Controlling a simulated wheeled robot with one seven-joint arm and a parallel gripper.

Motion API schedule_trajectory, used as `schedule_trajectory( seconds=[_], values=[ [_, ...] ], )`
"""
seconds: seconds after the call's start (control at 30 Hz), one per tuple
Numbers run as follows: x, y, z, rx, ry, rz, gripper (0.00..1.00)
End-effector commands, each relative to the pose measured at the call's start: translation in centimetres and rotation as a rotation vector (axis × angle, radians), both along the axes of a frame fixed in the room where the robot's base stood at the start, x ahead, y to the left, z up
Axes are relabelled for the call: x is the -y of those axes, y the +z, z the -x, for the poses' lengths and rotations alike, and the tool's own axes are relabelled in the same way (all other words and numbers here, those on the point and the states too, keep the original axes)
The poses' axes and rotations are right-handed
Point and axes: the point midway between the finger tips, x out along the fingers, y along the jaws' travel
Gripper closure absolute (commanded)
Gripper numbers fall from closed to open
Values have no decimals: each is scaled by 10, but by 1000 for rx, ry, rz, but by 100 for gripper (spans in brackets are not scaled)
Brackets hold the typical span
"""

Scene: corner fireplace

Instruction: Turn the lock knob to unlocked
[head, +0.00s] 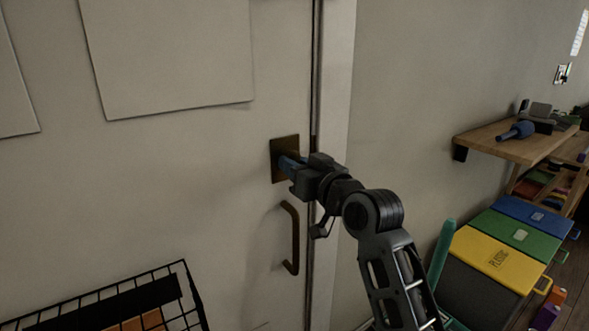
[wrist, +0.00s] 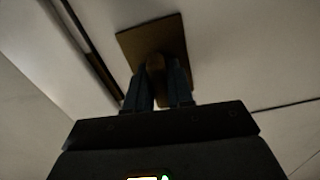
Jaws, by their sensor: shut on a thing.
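The lock's square brown plate (head: 285,146) is set on the white door near its right edge, above the curved door handle (head: 290,238). My gripper (head: 284,164) reaches the plate from the right and front, its blue fingers at the plate. In the wrist view, the plate (wrist: 128,42) lies straight ahead. The brown lock knob (wrist: 155,66) stands out from it between the two fingers (wrist: 158,84), which are shut on it. In the head view the knob is hidden by the fingers, and any lock marking is too dark to read.
A black wire basket (head: 110,300) is at the lower left in front of the door. A wooden shelf (head: 500,150) with several items is on the right wall. Yellow (head: 490,262), green (head: 520,233) and blue (head: 540,212) lidded bins stand below it.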

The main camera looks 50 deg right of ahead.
Motion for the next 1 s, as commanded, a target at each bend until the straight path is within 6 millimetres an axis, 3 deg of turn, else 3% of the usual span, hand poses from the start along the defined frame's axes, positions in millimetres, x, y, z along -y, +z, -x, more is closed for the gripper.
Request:
schedule_trajectory(
  seconds=[0.77,0.8,1.0],
  values=[
    [0,-2,0,-36,0,108,100],
    [0,-2,0,-36,0,108,77],
    [0,-1,0,-34,0,108,58]
  ],
)
